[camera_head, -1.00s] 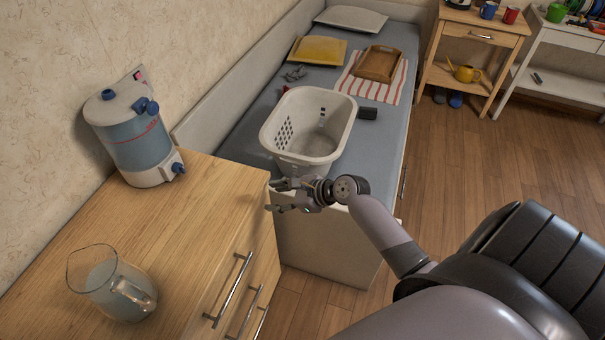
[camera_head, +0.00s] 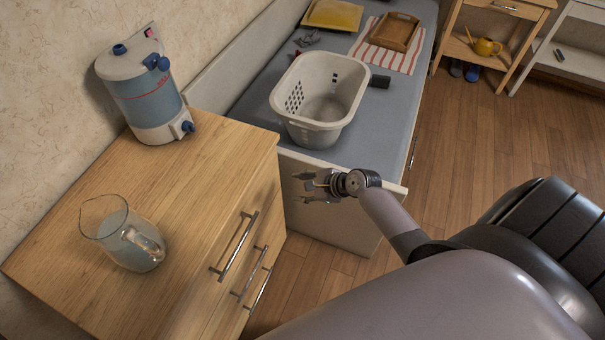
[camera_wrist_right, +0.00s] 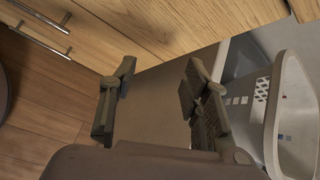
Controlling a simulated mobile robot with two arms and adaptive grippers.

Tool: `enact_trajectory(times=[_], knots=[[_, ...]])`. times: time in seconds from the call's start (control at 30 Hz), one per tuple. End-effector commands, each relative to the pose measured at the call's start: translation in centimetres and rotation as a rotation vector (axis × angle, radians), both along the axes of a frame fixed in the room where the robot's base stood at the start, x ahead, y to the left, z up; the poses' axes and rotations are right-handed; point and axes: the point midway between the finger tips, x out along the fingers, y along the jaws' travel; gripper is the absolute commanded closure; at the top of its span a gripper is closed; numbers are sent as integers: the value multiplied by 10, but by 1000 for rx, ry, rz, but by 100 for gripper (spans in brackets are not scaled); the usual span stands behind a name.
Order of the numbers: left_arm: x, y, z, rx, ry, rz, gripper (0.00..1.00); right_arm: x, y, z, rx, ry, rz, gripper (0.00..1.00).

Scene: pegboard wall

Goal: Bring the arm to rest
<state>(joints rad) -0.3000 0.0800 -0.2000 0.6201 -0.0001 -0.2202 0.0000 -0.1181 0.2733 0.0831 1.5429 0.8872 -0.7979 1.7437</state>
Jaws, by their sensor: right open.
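My right gripper (camera_head: 306,187) is open and empty in the head view. It hangs in front of the end panel of the grey-topped bench, beside the wooden drawer cabinet (camera_head: 215,180). In the right wrist view its two fingers (camera_wrist_right: 155,100) are spread wide with nothing between them. My right arm reaches in from the lower right of the head view. My left gripper is not in view.
A white basket (camera_head: 318,128) stands on the bench (camera_head: 400,125) just beyond the gripper. A water dispenser (camera_head: 145,95) and a glass jug (camera_head: 122,238) stand on the cabinet. Drawer handles (camera_head: 235,245) stick out near the arm. Wooden floor (camera_head: 480,150) is clear at right.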

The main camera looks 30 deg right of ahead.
Motion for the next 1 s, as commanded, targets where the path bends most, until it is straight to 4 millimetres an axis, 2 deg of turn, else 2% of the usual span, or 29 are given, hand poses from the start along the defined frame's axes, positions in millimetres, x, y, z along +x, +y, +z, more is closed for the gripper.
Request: enact_trajectory(times=[0.3, 0.37, 0.47, 0.57, 0.6, 0.67, 0.7, 0.77, 0.8, 0.87, 0.9, 1.0], knots=[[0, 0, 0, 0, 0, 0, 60, -1, 0, -2, -4, 1, 2, 57], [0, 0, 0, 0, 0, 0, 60, -5, 0, -10, -27, 6, 14, 57], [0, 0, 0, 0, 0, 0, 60, -21, -2, -43, -130, 22, 76, 57], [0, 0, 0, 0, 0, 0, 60, -55, -5, -97, -316, 50, 217, 57], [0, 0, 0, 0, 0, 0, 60, -73, -5, -122, -403, 64, 295, 57], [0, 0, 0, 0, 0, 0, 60, -104, -5, -157, -535, 83, 437, 57], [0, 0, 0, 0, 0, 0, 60, -126, -4, -179, -617, 92, 542, 57], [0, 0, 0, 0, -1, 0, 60, -162, -2, -209, -734, 104, 714, 57], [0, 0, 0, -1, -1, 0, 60, -186, 0, -227, -804, 107, 838, 57], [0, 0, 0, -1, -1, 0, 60, -225, 4, -252, -900, 104, 1038, 57], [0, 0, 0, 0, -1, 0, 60, -252, 8, -266, -955, 96, 1177, 57], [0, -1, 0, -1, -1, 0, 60, -313, 17, -292, -1056, 50, 1515, 57]])
